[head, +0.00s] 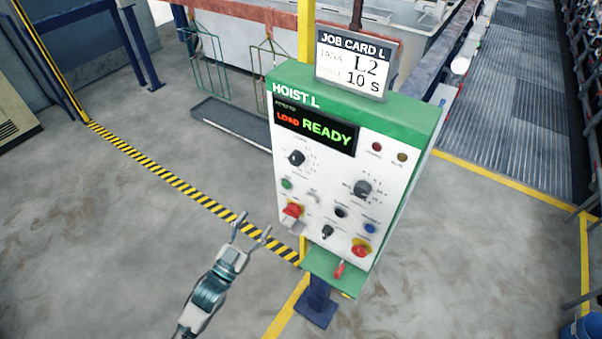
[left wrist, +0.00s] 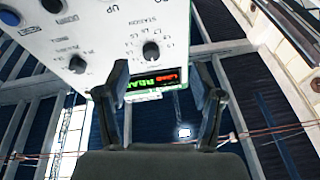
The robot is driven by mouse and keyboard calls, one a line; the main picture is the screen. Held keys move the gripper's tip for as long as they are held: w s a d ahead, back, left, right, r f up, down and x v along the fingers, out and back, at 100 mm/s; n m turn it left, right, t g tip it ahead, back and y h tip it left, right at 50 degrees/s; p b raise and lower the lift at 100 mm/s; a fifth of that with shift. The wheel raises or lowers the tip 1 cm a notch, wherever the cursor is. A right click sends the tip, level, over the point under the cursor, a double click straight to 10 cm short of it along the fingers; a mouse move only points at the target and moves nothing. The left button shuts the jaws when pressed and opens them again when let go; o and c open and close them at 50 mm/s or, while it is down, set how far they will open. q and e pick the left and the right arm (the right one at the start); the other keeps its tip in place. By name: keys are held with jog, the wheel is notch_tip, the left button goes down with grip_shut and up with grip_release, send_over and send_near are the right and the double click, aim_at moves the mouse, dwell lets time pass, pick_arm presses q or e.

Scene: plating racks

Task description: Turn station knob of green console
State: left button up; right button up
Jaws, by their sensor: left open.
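The green-and-white console (head: 288,212) marked HOIST L stands on a post, with a READY display. The station knob (head: 297,158) is the black dial at the upper left of its face; it also shows in the left wrist view (left wrist: 151,52), which sees the face upside down. I cannot tell which position it points to. My left gripper (head: 253,224) is open and empty, low and left of the console, apart from the knob. In the left wrist view the gripper (left wrist: 163,80) has its fingers spread, with the display seen between them. The job card (head: 352,67) reads L2, 10 S.
A second dial (head: 363,188) sits right of the station knob, with a red button (head: 361,249) and several smaller controls below. A green shelf (head: 318,268) juts out beneath. Open floor (head: 110,230) lies left; a striped line (head: 170,178) crosses it.

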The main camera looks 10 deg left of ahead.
pick_arm(q)
jog(key=m+h, duration=0.1)
jog(key=h, duration=0.1)
send_near(294, 163)
jog(key=shift+t+y, duration=0.3)
jog(key=shift+t, duration=0.1)
jog(key=p+x, duration=0.3)
jog(key=x, duration=0.5)
jog(key=shift+s+d+f, duration=0.1)
jog(key=shift+d, duration=0.1)
jog(key=shift+w+d+r, duration=0.2)
jog(key=shift+w, duration=0.35)
jog(key=shift+a, duration=0.1)
jog(key=c, duration=1.1)
jog(key=shift+c, duration=0.2)
